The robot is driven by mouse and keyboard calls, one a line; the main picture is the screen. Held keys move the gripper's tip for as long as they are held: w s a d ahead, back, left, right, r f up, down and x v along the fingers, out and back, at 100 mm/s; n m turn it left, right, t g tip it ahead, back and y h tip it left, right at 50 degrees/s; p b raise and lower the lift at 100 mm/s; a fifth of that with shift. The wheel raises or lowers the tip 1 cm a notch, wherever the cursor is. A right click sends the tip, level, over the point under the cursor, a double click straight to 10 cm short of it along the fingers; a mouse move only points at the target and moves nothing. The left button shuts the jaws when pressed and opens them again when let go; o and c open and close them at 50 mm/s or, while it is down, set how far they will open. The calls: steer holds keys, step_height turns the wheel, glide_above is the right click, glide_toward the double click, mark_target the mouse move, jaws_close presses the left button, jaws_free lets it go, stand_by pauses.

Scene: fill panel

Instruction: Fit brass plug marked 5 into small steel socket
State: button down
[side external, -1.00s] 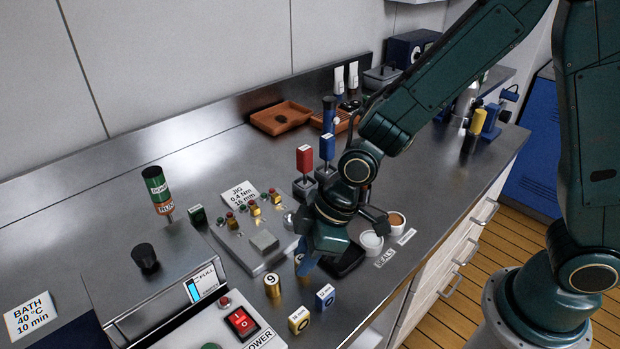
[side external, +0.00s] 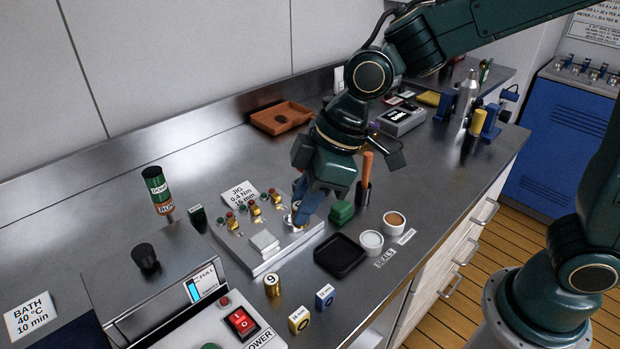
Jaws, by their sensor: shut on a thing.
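My gripper (side external: 305,207) is shut at the right end of the steel panel (side external: 268,266), fingers pointing down. It holds a brass plug (side external: 296,206), mostly hidden by the fingers; its number cannot be read. The plug is upright at the small steel socket (side external: 289,221), whose rim shows only partly beneath it. I cannot tell whether the plug is inside the socket or just above it. Another brass plug, marked 9 (side external: 272,286), stands on the bench in front of the panel.
Yellow (side external: 299,320) and blue (side external: 325,296) labelled blocks stand in front. A black tray (side external: 340,267), a green block (side external: 341,212) and small cups (side external: 370,242) lie right of the panel. Several brass fittings with red or green tops (side external: 254,209) rise from the panel, left of my gripper.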

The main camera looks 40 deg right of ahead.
step_height(320, 180, up, 8)
steer(key=shift+f, duration=0.25)
stand_by(0.5)
steer(key=w+d+r+m, duration=0.2)
steer(key=w+d+r, duration=0.1)
steer(key=w+d, duration=0.4)
steer(key=shift+h, duration=0.3)
steer(key=f, duration=0.5)
steer(key=w+a+f, duration=0.1)
steer(key=f, duration=1)
steer(key=shift+w+a, duration=0.2)
steer(key=shift+f, duration=0.1)
steer(key=shift+f, duration=2.1)
steer(key=shift+f, duration=0.15)
